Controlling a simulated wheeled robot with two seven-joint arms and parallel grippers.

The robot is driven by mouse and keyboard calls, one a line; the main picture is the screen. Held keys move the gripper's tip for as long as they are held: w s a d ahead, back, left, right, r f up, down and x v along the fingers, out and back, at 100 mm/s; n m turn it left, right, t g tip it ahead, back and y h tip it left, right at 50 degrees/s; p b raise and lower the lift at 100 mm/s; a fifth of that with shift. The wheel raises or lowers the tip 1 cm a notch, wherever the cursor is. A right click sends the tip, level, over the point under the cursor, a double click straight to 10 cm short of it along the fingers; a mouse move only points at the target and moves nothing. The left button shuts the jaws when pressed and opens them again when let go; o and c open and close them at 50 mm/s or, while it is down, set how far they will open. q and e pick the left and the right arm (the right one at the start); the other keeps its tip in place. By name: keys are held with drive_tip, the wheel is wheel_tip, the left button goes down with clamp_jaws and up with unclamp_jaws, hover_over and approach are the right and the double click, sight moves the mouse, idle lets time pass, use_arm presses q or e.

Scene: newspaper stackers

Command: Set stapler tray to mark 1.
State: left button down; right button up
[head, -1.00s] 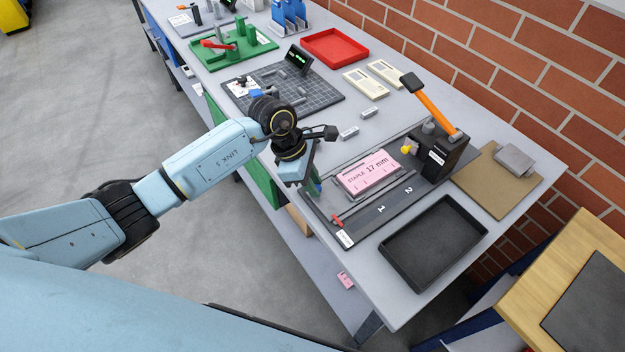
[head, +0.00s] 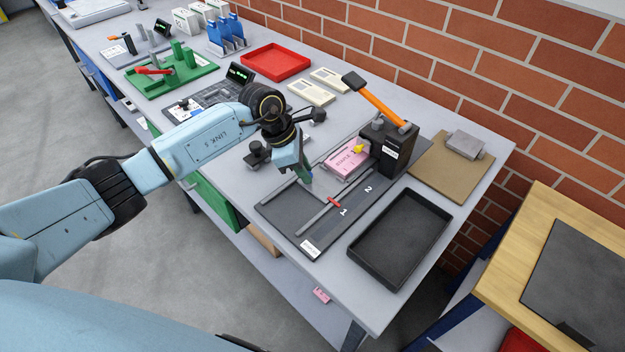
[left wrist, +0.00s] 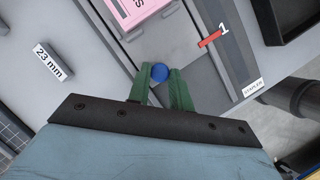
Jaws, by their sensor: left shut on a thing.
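The stapler tray (head: 319,187) is a grey sliding plate on the dark stapler base (head: 283,212); it carries a pink newspaper stack (head: 346,160), partly under the stapler head. Its red pointer (head: 334,202) stands beside the printed mark 1 (head: 343,212); mark 2 (head: 368,188) is farther up the scale. In the left wrist view the red pointer (left wrist: 209,41) lines up closely with the 1 (left wrist: 223,27). My left gripper (head: 306,178) is shut on the tray's blue knob (left wrist: 159,73), between its green fingers. My right gripper is not in view.
The black stapler (head: 398,151) with its orange lever (head: 382,104) stands at the base's far end. An empty black tray (head: 400,238) lies to the right. A "23 mm" label block (left wrist: 48,60) is left in the wrist view.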

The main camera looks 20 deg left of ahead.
use_arm(q)
drive_tip(key=c, duration=1.3)
unclamp_jaws()
drive_tip(key=shift+o, duration=0.2)
drive_tip(key=v, duration=1.3)
drive_tip(key=shift+r, duration=0.2)
drive_tip(key=shift+a, duration=0.1)
